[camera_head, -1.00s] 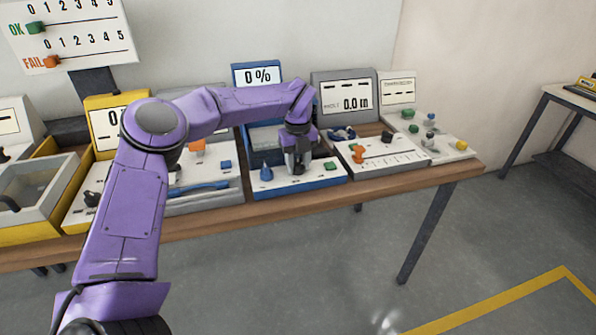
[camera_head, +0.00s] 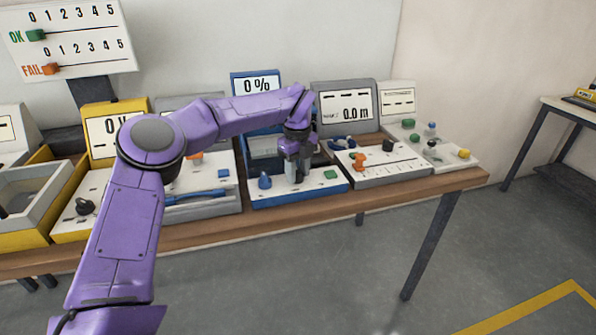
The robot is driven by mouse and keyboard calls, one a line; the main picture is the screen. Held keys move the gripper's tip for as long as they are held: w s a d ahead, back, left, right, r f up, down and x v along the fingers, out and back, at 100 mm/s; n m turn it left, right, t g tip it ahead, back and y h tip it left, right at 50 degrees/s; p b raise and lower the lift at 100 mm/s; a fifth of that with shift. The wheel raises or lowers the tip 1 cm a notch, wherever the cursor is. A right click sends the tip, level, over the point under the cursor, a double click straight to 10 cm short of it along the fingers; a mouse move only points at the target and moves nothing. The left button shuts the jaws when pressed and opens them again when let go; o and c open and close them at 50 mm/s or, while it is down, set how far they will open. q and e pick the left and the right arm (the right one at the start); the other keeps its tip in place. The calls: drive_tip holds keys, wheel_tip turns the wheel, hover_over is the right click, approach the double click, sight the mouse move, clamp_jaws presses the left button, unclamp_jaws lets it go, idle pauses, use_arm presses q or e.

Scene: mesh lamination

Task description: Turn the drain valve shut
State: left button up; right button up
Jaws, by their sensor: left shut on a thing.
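My right gripper is not in view.
To the right is a grey station with an orange slider knob (camera_head: 359,162), then a panel with coloured knobs (camera_head: 463,154). To the left are a grey station with a blue bar (camera_head: 196,196) and a yellow-framed station (camera_head: 100,118). The wooden table's front edge (camera_head: 400,188) runs below.

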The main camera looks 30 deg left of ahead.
sight(297, 170)
use_arm(q)
drive_tip(key=shift+a, duration=0.1)
drive_tip(key=o, duration=0.8)
drive_tip(key=shift+o, duration=1.3)
drive_tip(key=shift+a+f, duration=0.1)
wheel_tip(297, 170, up, 10)
drive_tip(key=shift+r, duration=0.25)
